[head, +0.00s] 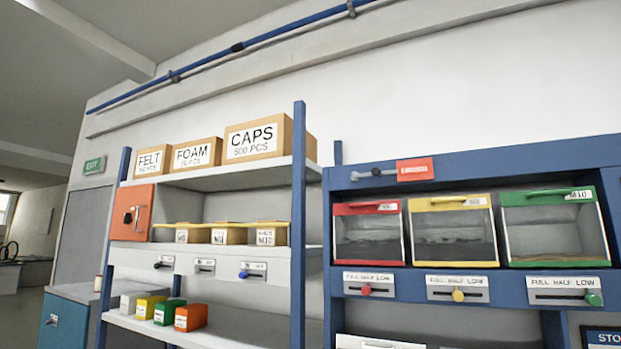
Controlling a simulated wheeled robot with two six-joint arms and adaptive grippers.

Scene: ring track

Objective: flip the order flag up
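A small orange-red plate with white lettering too small to read (415,169), which looks like the order flag, is at the top left of the blue bin rack (480,160) in the head view. It lies roughly level along the rack's top beam. A short grey arm with a dark pivot (376,173) is just left of the plate and lies nearly level. Neither of my grippers shows in this view.
Red (367,209), yellow (452,202) and green (548,195) bins with clear fronts sit below the flag, above slider gauges (458,295). Left is a shelf (225,174) with FELT, FOAM and CAPS boxes (255,140). The wall above the flag is bare.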

